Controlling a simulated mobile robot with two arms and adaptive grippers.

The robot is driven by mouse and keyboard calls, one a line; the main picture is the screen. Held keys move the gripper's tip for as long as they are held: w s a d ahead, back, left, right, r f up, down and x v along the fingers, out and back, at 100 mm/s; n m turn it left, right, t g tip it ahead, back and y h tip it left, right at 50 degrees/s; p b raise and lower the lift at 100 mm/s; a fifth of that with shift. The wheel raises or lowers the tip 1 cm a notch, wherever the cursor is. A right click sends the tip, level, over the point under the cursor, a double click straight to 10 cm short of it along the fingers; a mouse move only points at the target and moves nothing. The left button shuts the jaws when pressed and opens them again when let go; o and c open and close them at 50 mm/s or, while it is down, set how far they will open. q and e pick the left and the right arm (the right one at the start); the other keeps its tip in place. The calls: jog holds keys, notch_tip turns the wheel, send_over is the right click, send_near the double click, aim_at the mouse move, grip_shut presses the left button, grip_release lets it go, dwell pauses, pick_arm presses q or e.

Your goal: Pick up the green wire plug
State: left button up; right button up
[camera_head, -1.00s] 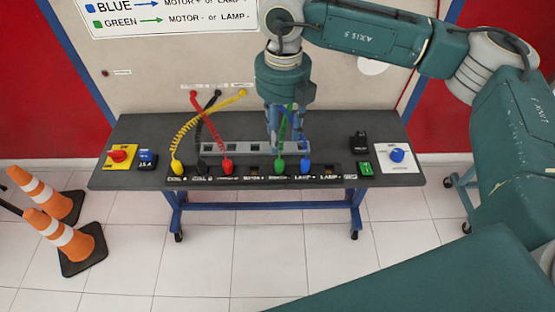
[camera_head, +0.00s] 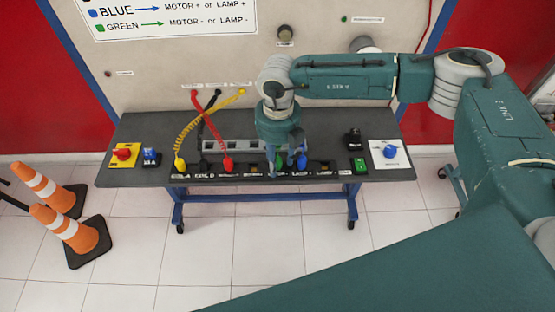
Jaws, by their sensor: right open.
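The green wire plug (camera_head: 281,161) stands in the socket strip at the front of the dark trainer table. It is partly hidden by my right gripper (camera_head: 281,169). The right gripper is open and points down, its fingers either side of the green plug as seen from here. I cannot tell whether the fingers touch it. The green wire is hidden behind the gripper. My left gripper is not in view.
A blue plug (camera_head: 302,161) stands close to the right of the fingers. A red plug (camera_head: 227,163) and a yellow plug (camera_head: 179,163) with wires stand to the left. The panel wall (camera_head: 330,30) rises behind the table (camera_head: 135,178). Orange cones (camera_head: 68,228) stand on the floor at left.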

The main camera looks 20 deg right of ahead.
jog(key=c, duration=1)
jog(key=shift+r, duration=0.15)
